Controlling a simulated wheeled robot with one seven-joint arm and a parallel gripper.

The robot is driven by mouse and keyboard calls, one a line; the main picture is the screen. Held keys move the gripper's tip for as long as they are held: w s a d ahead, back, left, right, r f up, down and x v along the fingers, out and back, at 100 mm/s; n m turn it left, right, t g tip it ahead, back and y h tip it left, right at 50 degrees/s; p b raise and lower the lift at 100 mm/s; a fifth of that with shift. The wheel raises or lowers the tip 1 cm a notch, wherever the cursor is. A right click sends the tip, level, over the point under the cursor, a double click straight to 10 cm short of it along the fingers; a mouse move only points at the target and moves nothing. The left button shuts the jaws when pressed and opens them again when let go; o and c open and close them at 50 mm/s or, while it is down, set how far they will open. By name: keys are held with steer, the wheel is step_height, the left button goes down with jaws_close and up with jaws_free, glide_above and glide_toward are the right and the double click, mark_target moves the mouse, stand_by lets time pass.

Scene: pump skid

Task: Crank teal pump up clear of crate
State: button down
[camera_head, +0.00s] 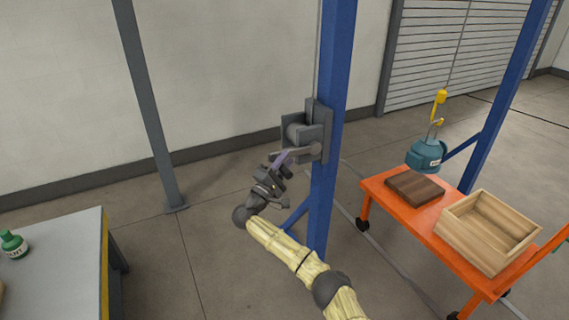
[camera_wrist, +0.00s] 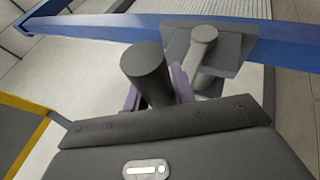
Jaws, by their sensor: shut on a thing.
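The teal pump (camera_head: 426,154) hangs upright from a yellow hook (camera_head: 439,98) in the head view. Its underside shows just above the far edge of a dark wooden board. The open wooden crate (camera_head: 462,237) stands to its right and nearer, apart from the pump in the picture. A grey winch (camera_head: 308,130) is fixed to the blue post, with its crank arm (camera_head: 306,153) pointing left. My gripper (camera_head: 284,163) is shut on the crank's dark round handle (camera_wrist: 148,72), which stands between purple fingers in the wrist view. The crate's floor is partly hidden.
The orange cart (camera_head: 405,216) carries the crate and the dark board (camera_head: 414,188). The blue post (camera_head: 333,120) stands right beside my gripper. Open floor lies between table and post.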

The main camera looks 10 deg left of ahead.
steer(key=shift+w+d, duration=0.1)
steer(key=shift+d, duration=0.25)
